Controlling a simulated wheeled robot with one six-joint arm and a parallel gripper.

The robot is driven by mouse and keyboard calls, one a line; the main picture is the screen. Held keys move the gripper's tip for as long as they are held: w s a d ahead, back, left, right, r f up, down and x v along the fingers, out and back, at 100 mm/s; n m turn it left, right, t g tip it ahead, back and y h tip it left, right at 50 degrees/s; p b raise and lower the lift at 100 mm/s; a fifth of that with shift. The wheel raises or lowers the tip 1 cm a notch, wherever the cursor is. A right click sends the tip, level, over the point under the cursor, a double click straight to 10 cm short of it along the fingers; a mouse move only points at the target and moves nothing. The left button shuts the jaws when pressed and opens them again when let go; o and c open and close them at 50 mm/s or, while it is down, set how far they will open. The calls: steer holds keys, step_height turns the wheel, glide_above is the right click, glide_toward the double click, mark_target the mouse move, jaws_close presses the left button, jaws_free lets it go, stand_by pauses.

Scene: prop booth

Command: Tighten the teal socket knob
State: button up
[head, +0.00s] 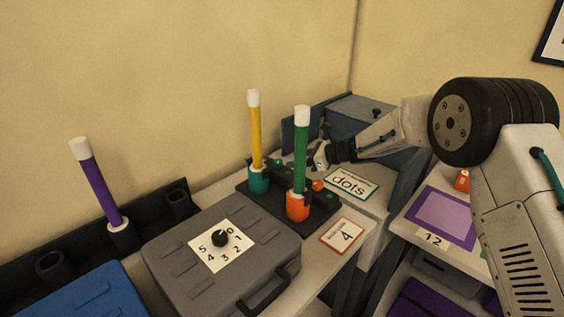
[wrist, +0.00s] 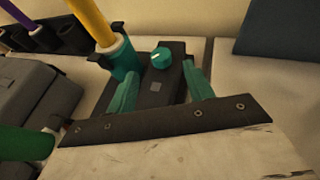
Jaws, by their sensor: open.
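A black base (head: 272,212) holds a teal socket (head: 258,180) with an upright yellow rod (head: 255,130) and an orange socket (head: 298,206) with a green rod (head: 301,150). In the wrist view, the round teal knob (wrist: 160,57) with a pale pointer line sits on the base beside the teal socket (wrist: 124,60). My gripper (wrist: 160,70) is open, its teal fingers apart, with the knob showing between and just beyond their tips. I cannot tell whether they touch it.
A grey case (head: 172,240) with a number dial (head: 220,240) stands at left front. A "dots" card (head: 350,183) and a "4" card (head: 342,236) lie right of the base. A purple rod (head: 95,182) stands in the rack at left. The green rod stands close to my gripper.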

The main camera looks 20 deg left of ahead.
mark_target(280, 162)
steer(key=x, duration=0.6)
steer(key=shift+a+f, duration=0.15)
steer(key=shift+a, duration=0.1)
steer(key=c, duration=1)
